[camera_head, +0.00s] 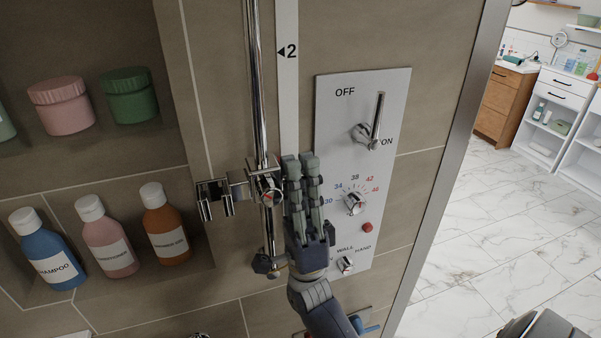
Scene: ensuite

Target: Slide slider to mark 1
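The chrome slider (265,185) sits on the vertical shower rail (255,85), low on its visible length, with a holder bracket (214,197) reaching left. A white scale strip (288,110) runs beside the rail and shows a mark "2" (288,52) well above the slider. Mark 1 is not visible; my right gripper covers the lower strip. My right gripper (300,164) is just right of the slider, fingers side by side with almost no gap and nothing seen between them. Whether it touches the slider is unclear. My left gripper is not in view.
A control panel (395,95) with a lever (378,120), temperature dial (355,203) and lower knob (345,264) stands close right of my gripper. Wall niches on the left hold jars and bottles (107,240). A marble floor (500,215) lies open at right.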

